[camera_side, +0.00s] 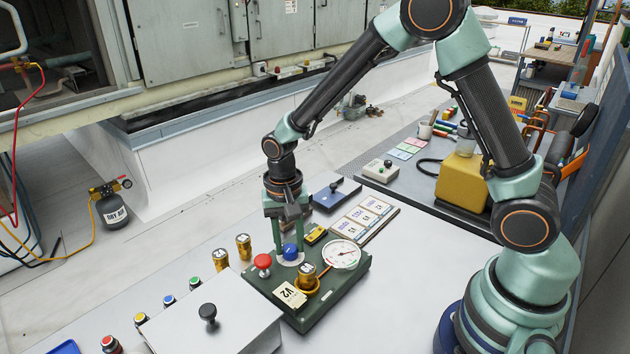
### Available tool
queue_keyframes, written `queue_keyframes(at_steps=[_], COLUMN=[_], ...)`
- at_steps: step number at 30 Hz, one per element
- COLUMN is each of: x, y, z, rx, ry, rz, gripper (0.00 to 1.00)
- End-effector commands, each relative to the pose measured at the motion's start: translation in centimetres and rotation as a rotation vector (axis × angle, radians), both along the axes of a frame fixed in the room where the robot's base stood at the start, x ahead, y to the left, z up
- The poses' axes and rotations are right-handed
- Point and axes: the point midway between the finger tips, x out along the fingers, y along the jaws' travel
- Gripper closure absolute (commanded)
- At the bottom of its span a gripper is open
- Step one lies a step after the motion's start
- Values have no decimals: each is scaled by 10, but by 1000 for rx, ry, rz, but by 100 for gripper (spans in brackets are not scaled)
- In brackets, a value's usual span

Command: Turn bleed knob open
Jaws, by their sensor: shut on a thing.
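A dark green valve block (322,308) sits on the grey bench. On it are a blue round knob (290,251) on a pale round base, a red knob (263,261), a brass fitting (307,278), a white dial gauge (342,254) and a tag reading V2 (290,295). My gripper (289,248) points straight down over the block, with its fingers shut on the blue knob. The fingers hide part of the knob. I cannot read a label naming it as the bleed knob, nor tell its turn angle.
A grey lidded box (215,320) with a black knob stands front left. Brass cylinders (221,260) and coloured-cap parts (168,300) line the left side. A blue box (336,192), a card panel (364,222) and a yellow container (461,182) stand behind. Bench space right of the block is clear.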

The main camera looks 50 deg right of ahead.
Motion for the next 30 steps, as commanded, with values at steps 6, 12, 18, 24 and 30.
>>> queue_keyframes(at_steps=[6, 12, 18, 24, 30], x=[0, 0, 0, 0, 0], y=[2, 2, 2, 2, 2], z=[0, 0, 0, 0, 0], rx=[-4, -7, -8, -8, -8], ry=[2, 2, 2, 2, 2], rz=[-125, -194, -223, -227, -226], gripper=[100, 100, 100, 100, 54])
